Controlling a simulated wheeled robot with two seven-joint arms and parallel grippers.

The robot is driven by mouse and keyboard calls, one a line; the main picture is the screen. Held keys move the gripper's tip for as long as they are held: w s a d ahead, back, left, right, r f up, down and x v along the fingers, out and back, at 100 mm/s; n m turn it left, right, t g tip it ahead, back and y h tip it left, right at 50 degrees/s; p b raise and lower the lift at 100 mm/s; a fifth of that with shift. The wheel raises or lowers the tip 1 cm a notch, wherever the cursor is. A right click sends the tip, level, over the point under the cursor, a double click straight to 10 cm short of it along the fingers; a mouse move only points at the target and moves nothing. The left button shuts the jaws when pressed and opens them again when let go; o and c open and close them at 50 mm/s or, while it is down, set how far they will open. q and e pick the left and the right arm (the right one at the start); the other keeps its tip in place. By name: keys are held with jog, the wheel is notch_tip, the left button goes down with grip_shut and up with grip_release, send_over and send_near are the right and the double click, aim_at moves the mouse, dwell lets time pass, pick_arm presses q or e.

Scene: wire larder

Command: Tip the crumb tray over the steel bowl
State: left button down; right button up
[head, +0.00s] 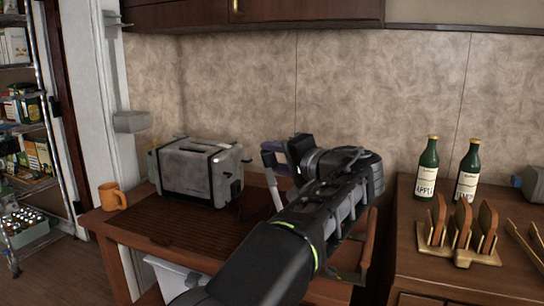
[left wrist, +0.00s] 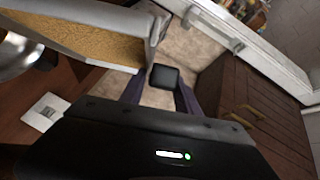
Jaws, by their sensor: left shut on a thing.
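The crumb tray (left wrist: 85,38) shows in the left wrist view as a grey-rimmed tray with a golden-brown, speckled inside, standing at a steep slant. My left gripper (left wrist: 158,92) is shut, with a black block between its fingers next to the tray's rim; I take this block as the tray's handle. In the head view the left gripper (head: 284,152) is above the right side of the brown table, mostly hidden behind its own wrist. A shiny rounded edge of the steel bowl (left wrist: 14,52) shows at the left of the wrist view. My right gripper is not in view.
A grey toaster (head: 198,168) stands on the brown table (head: 160,232) with an orange mug (head: 112,196) at its left corner. On the right cabinet stand two green bottles (head: 427,168) and a wooden rack (head: 460,240). The table's front middle is clear.

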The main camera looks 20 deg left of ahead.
pick_arm(q)
jog(key=shift+r, duration=0.1)
jog(key=shift+w+d+m+p, duration=0.2)
jog(key=shift+d+m+p, duration=0.1)
jog(key=shift+d+p, duration=0.1)
dwell(0.3)
jog(key=shift+w+d+p, duration=0.2)
jog(key=shift+d+p, duration=0.2)
jog(key=shift+p, duration=0.05)
jog(key=shift+d+r, duration=0.1)
jog(key=shift+w+d+m+y+p, duration=0.2)
jog(key=shift+d+m+y+p, duration=0.15)
jog(key=shift+m+y+p, duration=0.05)
